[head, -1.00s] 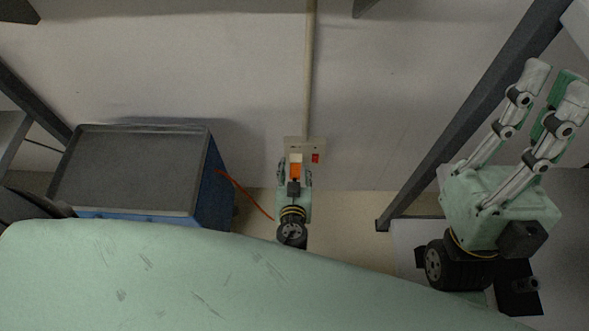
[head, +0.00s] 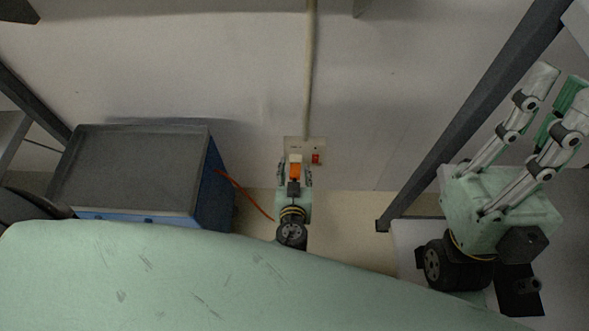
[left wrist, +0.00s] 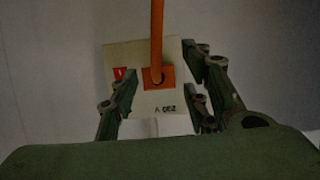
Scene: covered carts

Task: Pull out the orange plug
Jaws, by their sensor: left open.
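The orange plug (head: 295,171) is at a cream socket panel (head: 318,145) low on the wall. In the left wrist view the plug (left wrist: 158,78) lies against the panel (left wrist: 145,50), with its orange cord (left wrist: 157,30) running up the picture. My left gripper (head: 294,172) is open, with one finger on each side of the plug. The left wrist view shows gaps between the plug and both fingers of that gripper (left wrist: 162,88). My right gripper (head: 560,82) is raised at the right, its fingers apart and empty, far from the plug.
A red switch (head: 316,159) is on the panel beside the plug. A blue cart with a grey top (head: 135,170) stands at left, the orange cord near its side. A dark slanted post (head: 470,115) stands between the panel and my right gripper. A pale pipe (head: 309,70) runs above the panel.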

